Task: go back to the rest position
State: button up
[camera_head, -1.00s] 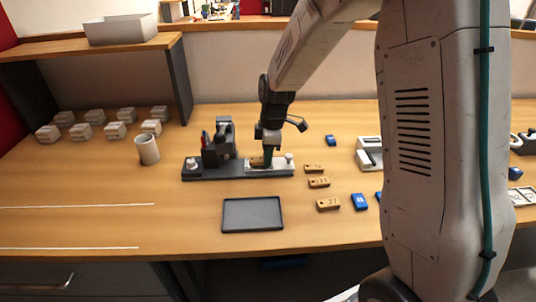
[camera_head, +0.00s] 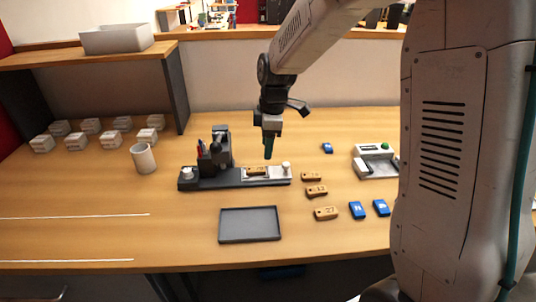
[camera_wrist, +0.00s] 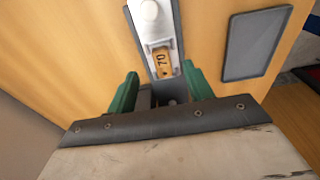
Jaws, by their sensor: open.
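My gripper (camera_head: 269,146) is open and empty, raised above the right part of the laser marker (camera_head: 222,180). In the wrist view its two green fingers (camera_wrist: 159,92) stand apart. A brown tag (camera_head: 258,171) lies in the light fixture of the marker, below and apart from the fingers. In the wrist view the tag (camera_wrist: 162,62) reads what looks like 70.
An empty dark tray (camera_head: 249,224) lies in front of the marker. Several brown tags (camera_head: 326,213) and blue tags (camera_head: 357,210) lie to the right. A white device (camera_head: 374,161) stands behind them. A white mug (camera_head: 143,158) and several white boxes (camera_head: 90,126) stand left.

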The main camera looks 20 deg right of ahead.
jog(key=shift+r, duration=0.5)
jog(key=s+r+m, duration=0.3)
jog(key=s+m, duration=0.2)
jog(key=s, duration=0.5)
jog(key=s+d+r+m, duration=0.1)
jog(key=s+r+m, duration=0.3)
jog(key=s, duration=0.7)
jog(key=s+d+r+m+t+h, duration=0.1)
jog(key=s+r+m, duration=0.2)
jog(key=s, duration=0.7)
jog(key=m, duration=0.2)
jog(key=shift+s+r+m, duration=0.15)
jog(key=shift+s+m, duration=0.15)
jog(key=shift+s, duration=0.1)
